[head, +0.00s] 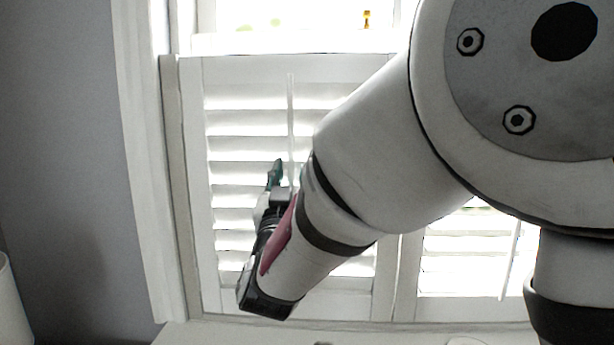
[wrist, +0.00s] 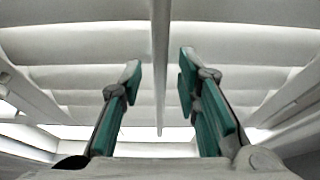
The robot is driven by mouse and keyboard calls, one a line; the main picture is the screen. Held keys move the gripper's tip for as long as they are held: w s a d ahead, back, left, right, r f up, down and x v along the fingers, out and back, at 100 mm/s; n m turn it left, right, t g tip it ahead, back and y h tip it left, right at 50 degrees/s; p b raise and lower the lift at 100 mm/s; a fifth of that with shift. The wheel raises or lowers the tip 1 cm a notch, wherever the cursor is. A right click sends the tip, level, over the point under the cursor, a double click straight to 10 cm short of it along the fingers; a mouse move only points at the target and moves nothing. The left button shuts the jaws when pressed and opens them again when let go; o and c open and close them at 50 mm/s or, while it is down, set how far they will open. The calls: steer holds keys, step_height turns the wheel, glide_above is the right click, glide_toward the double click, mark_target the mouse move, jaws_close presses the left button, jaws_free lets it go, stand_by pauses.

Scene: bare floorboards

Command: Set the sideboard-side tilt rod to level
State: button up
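A white vertical tilt rod (head: 291,115) runs down the front of the left shutter panel (head: 340,66) in the head view. The louvers (head: 236,172) there are slanted, with light between them; their exact angle is hard to read. My gripper (head: 287,177) is in front of this panel, over the rod's lower part, which my arm partly hides. In the wrist view the rod (wrist: 161,60) hangs between the two green-padded fingers of my open gripper (wrist: 160,74), with space on both sides. I cannot tell whether the rod lies fully within the fingers' depth.
A second shutter panel with its own tilt rod (head: 510,262) is at the right, partly behind my arm. A white sill (head: 250,332) runs below. The grey wall (head: 70,150) and part of a pale lampshade (head: 14,305) are at the left. No sideboard is recognisable.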

jaws_close()
steer(key=shift+f, duration=0.15)
step_height(320, 180, down, 3)
steer(key=shift+r+b, duration=0.1)
steer(key=shift+b, duration=0.9)
jaws_free()
